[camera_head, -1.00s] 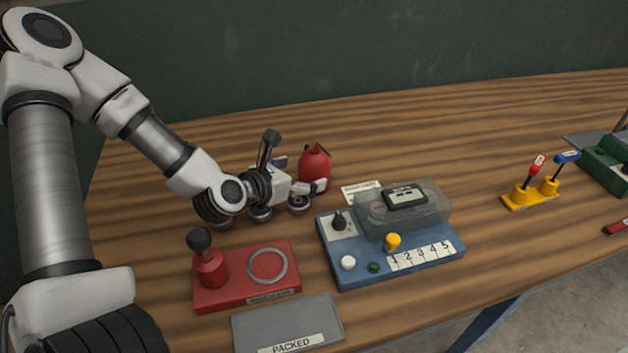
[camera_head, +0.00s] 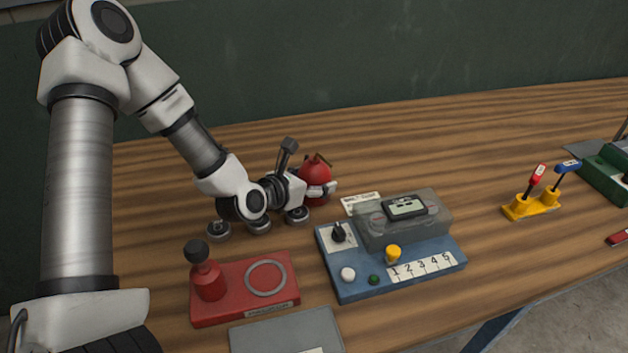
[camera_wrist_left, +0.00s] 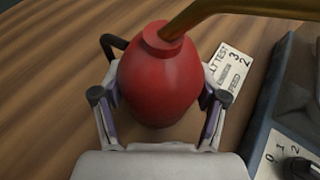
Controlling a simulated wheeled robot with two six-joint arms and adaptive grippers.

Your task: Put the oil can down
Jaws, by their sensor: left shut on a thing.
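The red oil can (camera_head: 314,172) is upright at the back of the bench, behind the blue test box. In the left wrist view the can (camera_wrist_left: 160,85) fills the middle, with a brass spout reaching to the upper right and a dark handle at its left. My left gripper (camera_head: 322,188) is shut on the can's body, one finger on each side; the fingers also show in the left wrist view (camera_wrist_left: 159,108). The can's base is mostly hidden, so I cannot tell whether it touches the wood. My right gripper is not in view.
Right of the can lie a printed card (camera_head: 361,202) and the blue test box (camera_head: 400,268). In front are a red fixture (camera_head: 245,287) and a grey plate (camera_head: 287,331). A yellow holder (camera_head: 531,206) is farther right. The back bench is clear.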

